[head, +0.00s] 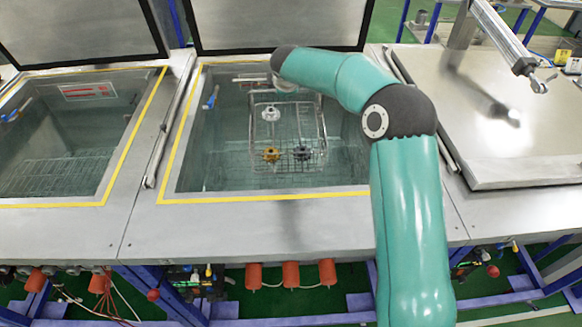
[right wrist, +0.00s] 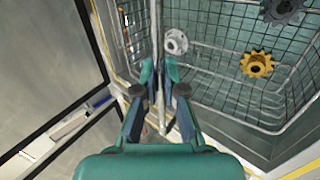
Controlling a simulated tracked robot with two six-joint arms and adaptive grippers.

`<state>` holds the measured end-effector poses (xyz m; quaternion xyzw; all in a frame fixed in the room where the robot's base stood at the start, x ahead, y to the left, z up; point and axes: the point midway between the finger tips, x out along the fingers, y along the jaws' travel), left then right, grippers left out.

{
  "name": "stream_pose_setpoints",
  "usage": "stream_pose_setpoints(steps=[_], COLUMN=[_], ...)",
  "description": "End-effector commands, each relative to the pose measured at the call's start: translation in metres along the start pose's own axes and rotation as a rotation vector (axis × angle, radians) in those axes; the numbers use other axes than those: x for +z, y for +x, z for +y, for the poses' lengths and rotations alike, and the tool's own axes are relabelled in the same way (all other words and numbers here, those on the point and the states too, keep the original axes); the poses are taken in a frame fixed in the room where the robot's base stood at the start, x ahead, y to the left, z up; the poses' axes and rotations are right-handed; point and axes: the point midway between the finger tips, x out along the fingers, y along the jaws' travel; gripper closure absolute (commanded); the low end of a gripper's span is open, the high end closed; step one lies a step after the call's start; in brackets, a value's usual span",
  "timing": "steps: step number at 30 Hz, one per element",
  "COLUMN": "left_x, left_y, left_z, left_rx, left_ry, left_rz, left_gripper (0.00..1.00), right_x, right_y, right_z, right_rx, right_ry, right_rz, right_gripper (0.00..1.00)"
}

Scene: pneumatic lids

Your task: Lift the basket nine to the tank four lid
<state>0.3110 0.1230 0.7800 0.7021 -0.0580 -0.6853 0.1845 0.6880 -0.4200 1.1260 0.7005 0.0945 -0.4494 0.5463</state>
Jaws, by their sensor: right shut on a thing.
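A wire basket (head: 252,128) is in the middle open tank (head: 210,170); its mesh also shows in the right wrist view (right wrist: 215,62). It carries a white part (right wrist: 176,41), a yellow gear (right wrist: 257,64) and a dark gear (right wrist: 283,10). My right gripper (right wrist: 158,74) is shut on the basket's upright handle bar, seen close in the right wrist view. In the head view my right arm reaches in over the tank and hides much of that grip. A closed lid (head: 490,110) lies on the right; no number is readable on it. My left gripper is not in view.
Another open tank (head: 60,145) with a wire grid stands on the left. Two raised lids (head: 85,30) (head: 275,22) stand behind the open tanks. A metal cylinder rod (head: 500,40) reaches down to the closed lid. Steel edges surround the tanks.

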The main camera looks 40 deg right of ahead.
Motion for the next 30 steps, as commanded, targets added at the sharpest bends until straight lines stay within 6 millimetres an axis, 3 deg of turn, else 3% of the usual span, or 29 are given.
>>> stream_pose_setpoints(steps=[3,30], left_x=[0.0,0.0], left_y=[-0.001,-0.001], left_z=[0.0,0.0], left_rx=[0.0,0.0], left_ry=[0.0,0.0], left_rz=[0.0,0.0], left_gripper=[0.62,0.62], right_x=[0.0,0.0], right_y=[-0.011,-0.06], right_z=[0.013,0.057], right_rx=[0.013,0.011], right_ry=[0.003,0.002], right_rz=[0.004,0.004], right_gripper=[1.0,1.0])
